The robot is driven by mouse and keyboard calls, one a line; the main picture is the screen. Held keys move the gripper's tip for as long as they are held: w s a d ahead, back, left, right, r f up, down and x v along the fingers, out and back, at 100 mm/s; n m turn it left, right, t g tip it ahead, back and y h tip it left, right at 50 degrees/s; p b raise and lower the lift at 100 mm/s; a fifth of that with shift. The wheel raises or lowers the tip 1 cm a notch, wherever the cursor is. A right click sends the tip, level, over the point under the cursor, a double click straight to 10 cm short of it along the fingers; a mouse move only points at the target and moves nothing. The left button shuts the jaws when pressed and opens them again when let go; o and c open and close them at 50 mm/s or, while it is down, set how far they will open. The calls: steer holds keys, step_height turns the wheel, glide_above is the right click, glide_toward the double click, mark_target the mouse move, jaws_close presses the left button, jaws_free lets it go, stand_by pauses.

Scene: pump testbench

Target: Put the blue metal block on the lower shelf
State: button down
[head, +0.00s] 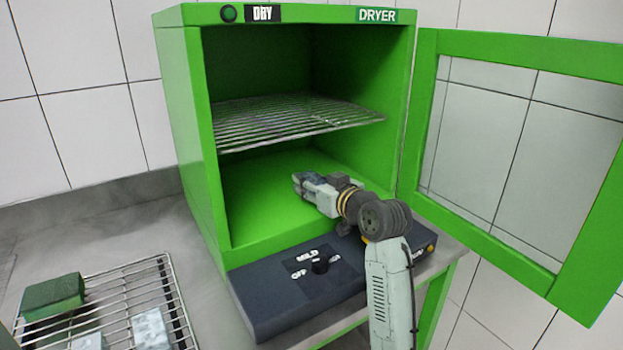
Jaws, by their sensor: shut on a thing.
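The green dryer (185,110) stands open, with a wire shelf (290,118) across its middle and a bare green floor (255,195) below as the lower level. My gripper (303,184) reaches in from the front right, under the wire shelf and over the floor. It is shut on a small grey-blue thing, apparently the blue metal block, which I can hardly tell apart from the fingers. I cannot tell whether it touches the floor.
The door (425,110) is swung open to the right. A dark control panel (285,290) with a knob (320,264) lies in front. At lower left, a wire rack (120,290) holds a dark green block (52,297) and pale speckled blocks (150,328). The dryer floor left of my gripper is clear.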

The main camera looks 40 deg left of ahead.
steer(key=shift+f, duration=0.15)
steer(key=shift+f, duration=0.15)
steer(key=c, duration=1.1)
jaws_free()
steer(key=shift+o, duration=0.2)
steer(key=shift+r, duration=0.25)
steer(key=shift+s+d, duration=0.1)
steer(key=shift+d, duration=0.2)
steer(key=b+v, duration=0.3)
steer(key=v, duration=0.8)
steer(key=shift+s+d, duration=0.15)
steer(key=shift+s, duration=0.05)
